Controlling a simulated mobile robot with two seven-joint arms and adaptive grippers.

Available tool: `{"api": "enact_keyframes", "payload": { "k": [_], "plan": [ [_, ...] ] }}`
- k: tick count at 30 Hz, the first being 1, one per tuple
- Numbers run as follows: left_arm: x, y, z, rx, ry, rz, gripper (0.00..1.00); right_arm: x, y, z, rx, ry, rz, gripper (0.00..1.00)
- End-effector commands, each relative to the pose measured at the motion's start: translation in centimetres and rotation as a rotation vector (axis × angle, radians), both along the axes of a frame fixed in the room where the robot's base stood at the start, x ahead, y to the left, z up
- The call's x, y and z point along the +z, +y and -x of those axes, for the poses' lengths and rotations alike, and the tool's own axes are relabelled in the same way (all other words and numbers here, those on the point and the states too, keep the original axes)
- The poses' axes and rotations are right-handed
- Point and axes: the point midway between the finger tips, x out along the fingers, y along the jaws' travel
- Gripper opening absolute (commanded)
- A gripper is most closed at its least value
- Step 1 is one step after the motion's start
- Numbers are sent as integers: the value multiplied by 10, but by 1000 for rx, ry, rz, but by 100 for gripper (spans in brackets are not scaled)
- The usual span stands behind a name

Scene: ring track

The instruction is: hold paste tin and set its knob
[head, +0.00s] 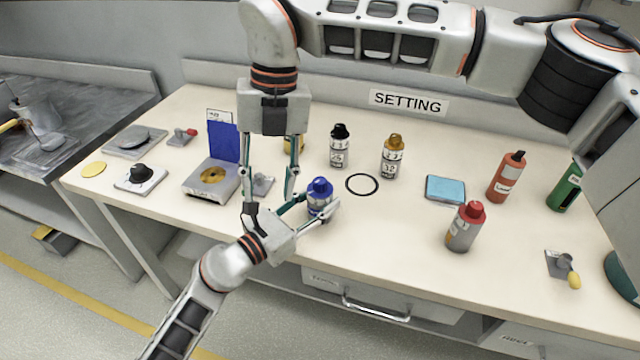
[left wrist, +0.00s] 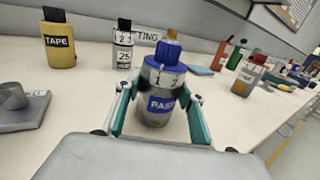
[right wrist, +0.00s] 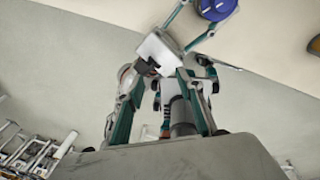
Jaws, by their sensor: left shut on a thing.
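The paste tin (head: 319,198) is a grey tin with a blue top and a PASTE label, standing near the table's front edge. My left gripper (head: 318,212) is shut on the tin's body. My right gripper (head: 269,203) points down, open and empty, left of the tin and above my left wrist. In the right wrist view the blue top (right wrist: 215,8) shows at the upper edge, outside the fingers.
A black ring (head: 362,184) lies right of the tin. Behind stand a black-capped tin (head: 339,148), an orange-capped tin (head: 392,158) and a partly hidden yellow tin (head: 294,143). A box with a raised blue lid (head: 224,141) is left. A red-capped bottle (head: 465,226) stands right.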

Motion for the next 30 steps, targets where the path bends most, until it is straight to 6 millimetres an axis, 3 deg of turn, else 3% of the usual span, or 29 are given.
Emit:
{"api": "enact_keyframes", "payload": {
  "k": [1,3,6,10,15,21,30],
  "plan": [
    [0,0,0,0,0,0,14,-11,24,34,120,40,-67,37],
    [0,0,0,0,0,0,14,-20,53,70,273,71,-194,37],
    [0,0,0,0,0,0,14,-27,83,102,429,78,-371,37],
    [0,0,0,0,0,0,14,-29,117,127,572,41,-603,37],
    [0,0,0,0,0,0,14,-22,152,146,680,-65,-894,37],
    [0,0,0,0,0,0,14,0,180,154,711,-263,-1201,37],
    [0,0,0,0,1,-1,14,39,189,134,580,-676,-1505,37]
  ]
}}
